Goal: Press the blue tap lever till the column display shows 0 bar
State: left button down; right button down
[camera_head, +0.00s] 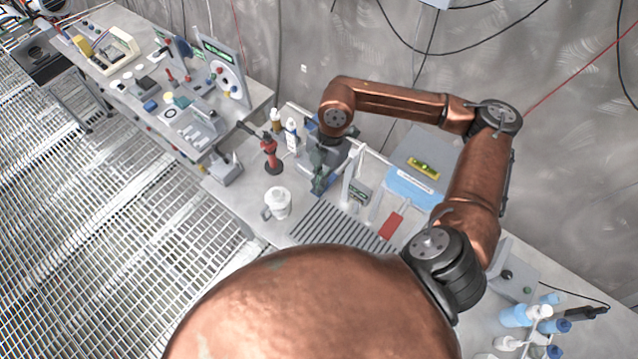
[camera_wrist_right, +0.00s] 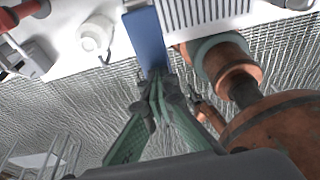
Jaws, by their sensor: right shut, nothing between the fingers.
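My right gripper (camera_head: 319,183) reaches down over the bench, its green fingers shut and empty. In the wrist view the blue tap lever (camera_wrist_right: 149,38) is a flat blue bar. The fingertips (camera_wrist_right: 160,78) are at its lower end; I cannot tell whether they touch it. My left gripper is not in view.
A white mug (camera_head: 278,203) stands left of a slotted grate (camera_head: 340,236). A red-handled tool (camera_head: 270,158) and bottles (camera_head: 292,136) stand behind it. Bottles (camera_head: 535,318) crowd the lower right.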

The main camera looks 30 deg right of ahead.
jog(key=shift+r, duration=0.1)
dwell(0.6)
jog(key=shift+r+p, duration=0.4)
jog(key=shift+r, duration=0.3)
jog(key=shift+r, duration=0.2)
jog(key=p+v, duration=0.2)
jog(key=v, duration=0.2)
jog(key=shift+w+d+r+p, duration=0.1)
jog(key=shift+r+p, duration=0.15)
jog(key=shift+p, duration=0.1)
jog(key=b+v, duration=0.3)
jog(key=v, duration=0.6)
dwell(0.6)
